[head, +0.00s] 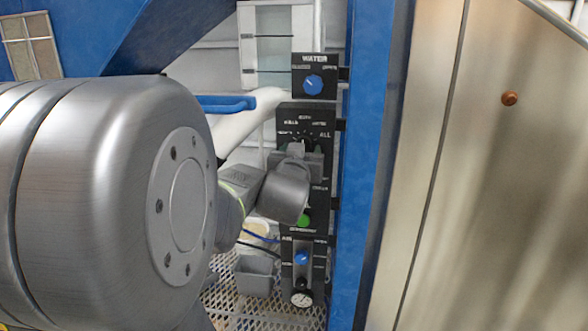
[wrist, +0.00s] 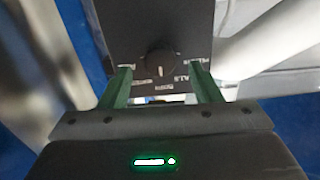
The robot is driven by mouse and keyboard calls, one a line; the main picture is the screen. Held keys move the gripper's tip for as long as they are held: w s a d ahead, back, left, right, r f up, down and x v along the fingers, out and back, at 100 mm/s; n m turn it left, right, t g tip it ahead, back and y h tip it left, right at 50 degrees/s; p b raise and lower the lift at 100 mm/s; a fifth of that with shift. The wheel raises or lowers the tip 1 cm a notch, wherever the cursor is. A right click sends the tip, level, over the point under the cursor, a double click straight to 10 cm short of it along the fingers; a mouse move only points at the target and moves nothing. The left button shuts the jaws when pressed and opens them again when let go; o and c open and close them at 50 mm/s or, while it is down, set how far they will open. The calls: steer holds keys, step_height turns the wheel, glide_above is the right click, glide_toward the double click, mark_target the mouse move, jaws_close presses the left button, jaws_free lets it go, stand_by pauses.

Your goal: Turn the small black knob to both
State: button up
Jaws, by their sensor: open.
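The small black knob (wrist: 160,58) sits on a black control panel (wrist: 140,22) with white lettering around it. In the wrist view the lettering is upside down and blurred, and I cannot tell which label the knob points to. My gripper (wrist: 161,70) is open, with one green finger on each side of the knob; I see no clear contact. In the head view my gripper (head: 298,160) is in front of the middle panel (head: 290,113) and hides most of the knob. The label "ALL" shows at its right.
A water panel with a blue knob (head: 313,85) is above. A green button (head: 303,220) and a lower panel with a smaller blue knob (head: 302,257) are below. A blue post (head: 362,180) stands close on the right. A blue-handled white pipe (head: 240,118) is at the left.

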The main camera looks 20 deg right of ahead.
steer(key=v, duration=1)
steer(key=shift+s+a+p, duration=0.25)
steer(key=shift+p, duration=0.1)
steer(key=shift+w, duration=0.1)
steer(key=x, duration=1.3)
steer(key=shift+w+d, duration=0.25)
steer(key=shift+d, duration=0.1)
steer(key=shift+s+a, duration=0.1)
steer(key=v, duration=1.3)
steer(key=w+d+m+p, duration=0.1)
steer(key=w+d+m, duration=0.65)
steer(key=w, duration=0.35)
steer(key=shift+m, duration=0.25)
steer(key=shift+a+b+v, duration=0.15)
steer(key=shift+v, duration=1)
steer(key=shift+a+b+v, duration=0.15)
steer(key=shift+v, duration=0.95)
